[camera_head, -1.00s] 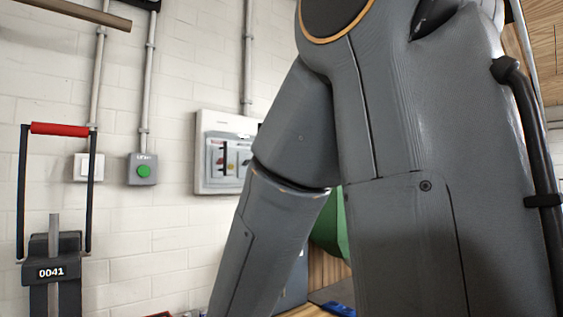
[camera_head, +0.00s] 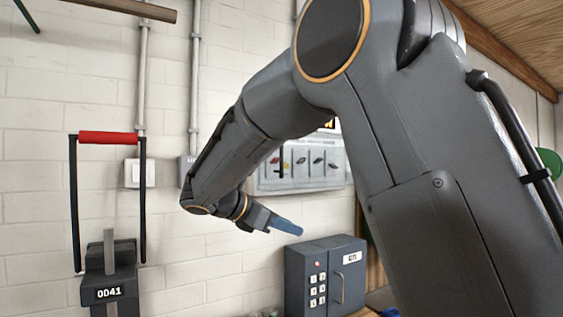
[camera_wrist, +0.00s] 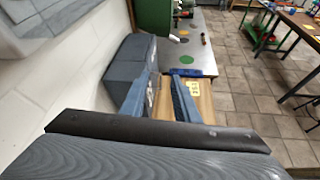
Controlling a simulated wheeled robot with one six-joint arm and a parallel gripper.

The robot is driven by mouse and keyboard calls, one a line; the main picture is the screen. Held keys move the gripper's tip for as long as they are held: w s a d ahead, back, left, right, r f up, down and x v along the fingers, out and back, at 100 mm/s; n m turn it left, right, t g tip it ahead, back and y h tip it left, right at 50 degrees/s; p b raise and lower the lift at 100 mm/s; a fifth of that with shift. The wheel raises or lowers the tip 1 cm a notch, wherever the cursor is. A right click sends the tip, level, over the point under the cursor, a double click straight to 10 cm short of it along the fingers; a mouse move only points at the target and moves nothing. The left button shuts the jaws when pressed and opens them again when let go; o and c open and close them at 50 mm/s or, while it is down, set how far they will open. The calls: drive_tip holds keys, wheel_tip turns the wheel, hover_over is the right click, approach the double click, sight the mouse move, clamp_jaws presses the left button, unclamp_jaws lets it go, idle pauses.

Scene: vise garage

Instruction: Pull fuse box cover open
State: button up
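The fuse box (camera_head: 335,170) is a pale grey box on the white brick wall, with a row of dark switches showing in its front. My arm crosses in front of its left and upper parts, so I cannot tell whether its cover is open or shut. My gripper (camera_head: 287,227) is below the fuse box, apart from it, with its bluish fingers pointing right. In the wrist view my gripper (camera_wrist: 160,95) has its two fingers spread with nothing held between them. A pale grey casing (camera_wrist: 50,20) at the upper left there may be the fuse box.
A dark grey keypad box (camera_head: 305,278) stands below the fuse box. A red-handled frame (camera_head: 108,138) marked 0041 stands at left. A white switch (camera_head: 139,173) is on the wall. The wrist view shows a bench (camera_wrist: 200,50) and tiled floor (camera_wrist: 245,100).

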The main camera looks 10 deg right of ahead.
sight(281, 157)
drive_tip(key=w+a+r+n+t+h+p, duration=0.1)
drive_tip(key=w+a+r+h, duration=0.15)
drive_tip(key=r, duration=0.65)
drive_tip(key=w+a+r+n+t+h, duration=0.15)
drive_tip(key=a+r, duration=0.25)
drive_tip(key=r, duration=0.4)
drive_tip(key=shift+t, duration=0.25)
drive_tip(key=p+x, duration=0.1)
drive_tip(key=x, duration=0.1)
drive_tip(key=p+x, duration=0.1)
drive_tip(key=x, duration=0.1)
drive_tip(key=p+x, duration=0.1)
drive_tip(key=x, duration=0.2)
drive_tip(key=shift+s+d+r, duration=0.25)
drive_tip(key=shift+s+d, duration=0.05)
clamp_jaws()
